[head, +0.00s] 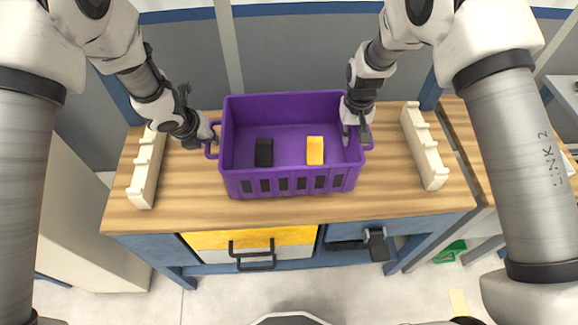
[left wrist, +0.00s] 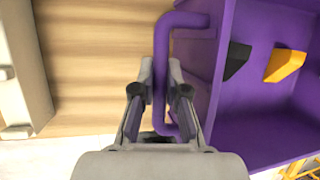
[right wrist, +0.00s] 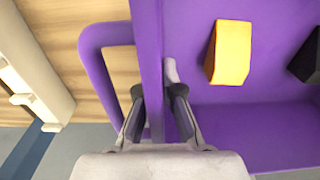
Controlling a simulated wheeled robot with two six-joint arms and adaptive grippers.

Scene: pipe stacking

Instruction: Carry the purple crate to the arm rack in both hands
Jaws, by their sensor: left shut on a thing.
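The purple crate (head: 290,181) appears to rest upright on the wooden bench, with a black block (head: 264,152) and a yellow block (head: 315,150) inside. My left gripper (head: 208,140) is shut on its left handle; the handle bar (left wrist: 160,70) shows between the fingers in the left wrist view. My right gripper (head: 357,140) is at the right side. In the right wrist view its open fingers (right wrist: 155,88) straddle the crate's side wall, one inside and one between wall and right handle (right wrist: 88,70). Which thing is the arm rack I cannot tell.
A cream notched strip (head: 147,172) lies left of the crate and another (head: 424,147) lies right of it. The bench top (head: 290,213) is bare in front of the crate. A yellow drawer front (head: 215,240) is below, and grey panels stand behind.

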